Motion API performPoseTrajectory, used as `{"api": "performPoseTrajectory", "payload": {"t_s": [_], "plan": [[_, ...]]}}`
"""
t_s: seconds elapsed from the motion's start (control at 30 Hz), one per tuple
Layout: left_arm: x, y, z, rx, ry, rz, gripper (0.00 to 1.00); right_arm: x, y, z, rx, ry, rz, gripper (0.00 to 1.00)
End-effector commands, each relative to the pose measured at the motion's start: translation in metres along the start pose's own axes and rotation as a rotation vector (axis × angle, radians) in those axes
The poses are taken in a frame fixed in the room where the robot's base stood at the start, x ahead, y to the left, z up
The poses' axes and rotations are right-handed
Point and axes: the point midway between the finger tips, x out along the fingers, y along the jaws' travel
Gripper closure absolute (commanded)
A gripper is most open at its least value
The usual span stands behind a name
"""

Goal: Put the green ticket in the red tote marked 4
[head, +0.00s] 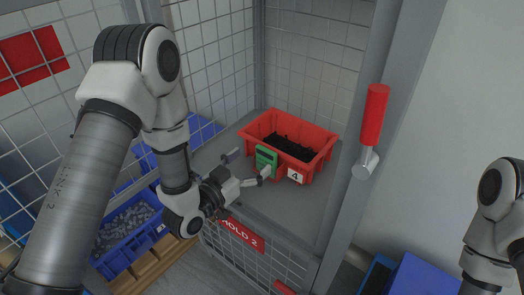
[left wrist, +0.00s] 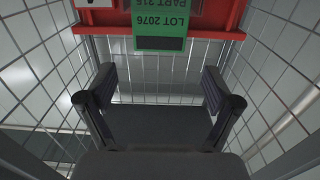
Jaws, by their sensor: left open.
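The green ticket (head: 266,158) stands upright at the front wall of the red tote (head: 318,160), left of its white label 4 (head: 295,175). In the left wrist view the ticket (left wrist: 159,28) shows upside down, with LOT 2076 and a dark bar, against the red tote wall (left wrist: 225,25). I cannot tell whether it sits in a holder. My left gripper (head: 247,164) is open and empty, just in front of the tote. In the left wrist view its fingers (left wrist: 158,78) are spread, with the ticket beyond the tips and apart from them. My right gripper is out of frame.
The tote holds dark pieces and stands on a grey shelf (head: 290,213) inside a mesh cage. A grey post with a red handle (head: 374,115) rises at the right. A red MOLD 2 sign (head: 241,234) hangs below the shelf. Blue bins (head: 130,228) stand lower left.

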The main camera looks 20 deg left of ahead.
Motion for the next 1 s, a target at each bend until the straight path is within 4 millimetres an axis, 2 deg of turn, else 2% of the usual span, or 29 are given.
{"api": "performPoseTrajectory", "payload": {"t_s": [0.1,0.2,0.3,0.47,0.53,0.57,0.63,0.67,0.73,0.77,0.8,0.87,0.9,1.0], "plan": [[-0.031,-0.002,0.0,-0.007,-0.004,-0.006,0.1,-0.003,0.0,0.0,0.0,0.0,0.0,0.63],[-0.05,-0.001,0.0,-0.006,-0.003,-0.004,0.1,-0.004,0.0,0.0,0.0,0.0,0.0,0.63],[-0.06,-0.001,0.0,-0.003,-0.002,-0.003,0.1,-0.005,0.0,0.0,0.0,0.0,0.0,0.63],[-0.063,0.0,0.0,-0.001,-0.001,0.0,0.1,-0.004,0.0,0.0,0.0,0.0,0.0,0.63],[-0.063,0.001,0.009,-0.004,-0.035,0.001,0.1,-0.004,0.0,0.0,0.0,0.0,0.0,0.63],[-0.064,0.003,0.02,-0.008,-0.074,0.002,0.1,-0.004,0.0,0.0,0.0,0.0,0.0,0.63],[-0.071,0.008,0.06,-0.028,-0.229,0.003,0.1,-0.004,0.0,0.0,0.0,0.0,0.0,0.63],[-0.077,0.011,0.083,-0.043,-0.324,-0.001,0.1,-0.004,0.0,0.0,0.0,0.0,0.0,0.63],[-0.105,0.019,0.146,-0.089,-0.589,-0.024,0.1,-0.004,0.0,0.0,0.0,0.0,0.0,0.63],[-0.123,0.022,0.172,-0.113,-0.712,-0.042,0.1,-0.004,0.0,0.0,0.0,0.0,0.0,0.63],[-0.15,0.027,0.204,-0.148,-0.876,-0.074,0.1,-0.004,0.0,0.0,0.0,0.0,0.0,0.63],[-0.195,0.034,0.24,-0.2,-1.1,-0.133,0.1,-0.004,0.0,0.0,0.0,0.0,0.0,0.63],[-0.223,0.039,0.257,-0.232,-1.23,-0.174,0.1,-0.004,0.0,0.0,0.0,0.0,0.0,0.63],[-0.276,0.049,0.278,-0.292,-1.453,-0.263,0.1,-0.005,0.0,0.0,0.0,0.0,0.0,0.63]]}}
